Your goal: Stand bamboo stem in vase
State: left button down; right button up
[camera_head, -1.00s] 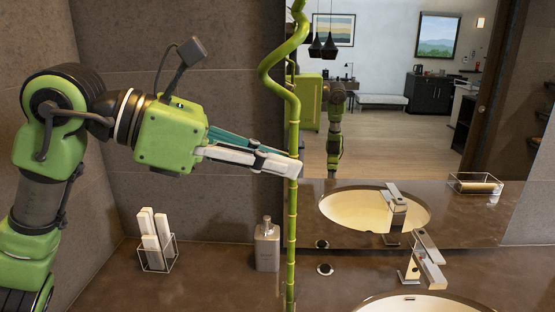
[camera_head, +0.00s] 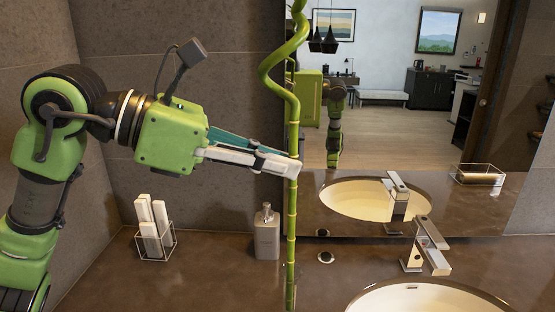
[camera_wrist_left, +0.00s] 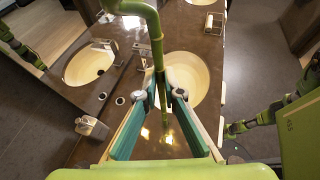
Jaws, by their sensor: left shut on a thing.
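The bamboo stem (camera_head: 291,215) is long, green and jointed, with a curled upper part (camera_head: 278,75). It hangs about upright over the vanity counter, and its top runs out of the head view. My left gripper (camera_head: 292,168) is shut on the stem below the curl. The stem also shows between the fingers in the left wrist view (camera_wrist_left: 157,55). I cannot tell whether its lower end touches the counter. I see no vase in either current view. A green arm part (camera_wrist_left: 262,116), seemingly of my right arm, shows at the right of the wrist view; its jaws are unclear.
A soap bottle (camera_head: 267,236) stands just left of the stem. A wire holder (camera_head: 172,244) with white packets stands further left. The basin (camera_head: 425,297) and tap (camera_head: 432,246) are to the right. The mirror (camera_head: 400,130) is behind the stem. The left counter (camera_head: 200,285) has free room.

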pick_arm(q)
notch_tip(320, 180, down, 12)
jog(key=b, duration=1)
dwell(1.6)
jog(key=shift+f, duration=0.1)
jog(key=c, duration=2.1)
grip_release()
jog(key=v, duration=0.8)
